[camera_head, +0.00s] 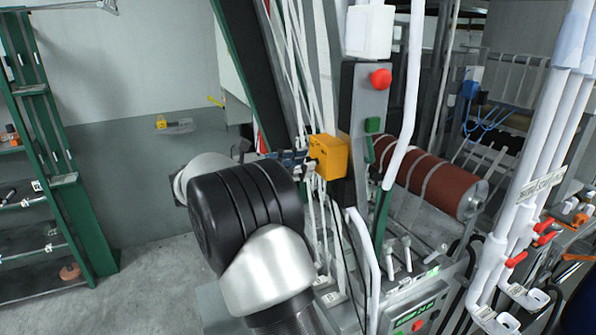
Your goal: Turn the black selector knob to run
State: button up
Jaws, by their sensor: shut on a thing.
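A yellow box (330,157) is mounted on the grey machine post at the middle of the head view. The black selector knob (312,160) is on the box's left-facing side, small, dark and mostly covered by my gripper. My gripper (303,158) reaches in from the left behind my arm, its fingertips at that side of the box and shut on the knob. The knob's pointer and any run marking cannot be made out.
White webbing strands (297,60) hang beside the gripper. A red-brown roller (430,185) and white pipes (545,140) are on the right. The left floor is clear.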

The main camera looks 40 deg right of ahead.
jog(key=shift+f+m+b, duration=0.1)
jog(key=shift+m+b, duration=1.25)
jog(key=shift+m, duration=0.65)
jog(key=o, duration=1)
jog(key=shift+o, duration=0.2)
jog(key=v, duration=1.2)
